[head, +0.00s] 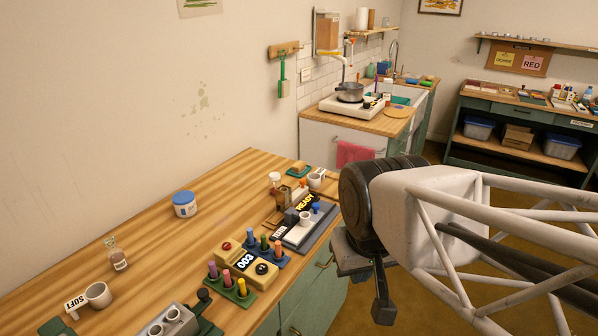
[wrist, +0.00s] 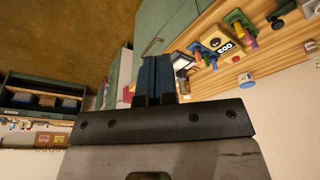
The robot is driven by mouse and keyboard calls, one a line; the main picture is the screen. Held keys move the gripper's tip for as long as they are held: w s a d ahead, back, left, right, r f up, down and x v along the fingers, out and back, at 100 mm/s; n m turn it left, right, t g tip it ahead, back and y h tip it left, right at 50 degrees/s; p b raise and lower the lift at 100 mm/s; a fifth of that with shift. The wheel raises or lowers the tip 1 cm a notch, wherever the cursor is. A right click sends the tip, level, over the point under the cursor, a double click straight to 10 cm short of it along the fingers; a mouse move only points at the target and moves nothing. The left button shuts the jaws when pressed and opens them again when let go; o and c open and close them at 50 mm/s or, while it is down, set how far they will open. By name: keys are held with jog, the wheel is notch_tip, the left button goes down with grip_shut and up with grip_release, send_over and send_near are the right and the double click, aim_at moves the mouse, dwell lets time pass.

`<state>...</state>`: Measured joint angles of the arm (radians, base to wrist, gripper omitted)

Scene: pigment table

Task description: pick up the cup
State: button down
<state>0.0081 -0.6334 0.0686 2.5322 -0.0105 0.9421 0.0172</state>
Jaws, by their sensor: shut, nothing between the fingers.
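A white cup (head: 98,294) stands on the wooden table (head: 150,230) at the lower left of the head view, beside a tag reading SOFT. Another pale cup (head: 316,179) stands at the table's far end. A small white cup (head: 305,218) sits on the dark device marked READY. My gripper (head: 383,310) hangs off the table's right side, apart from all the cups. In the wrist view its dark fingers (wrist: 155,75) are together with nothing between them. I cannot make out a cup clearly in the wrist view.
A blue-and-white jar (head: 185,204) and a small glass bottle (head: 116,254) stand on the table's left half. A yellow box marked 003 (head: 246,263) and coloured pegs crowd the right edge. Bare wood lies between them. Green drawers (head: 300,308) are below.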

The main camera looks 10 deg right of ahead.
jog(key=shift+c, duration=1.6)
grip_release()
jog(key=w+a+r+n, duration=0.1)
jog(key=w+a+n, duration=0.6)
jog(key=w+a, duration=0.45)
jog(key=n+g, duration=0.3)
jog(key=n, duration=1.5)
send_over(86, 295)
notch_tip(86, 295, down, 17)
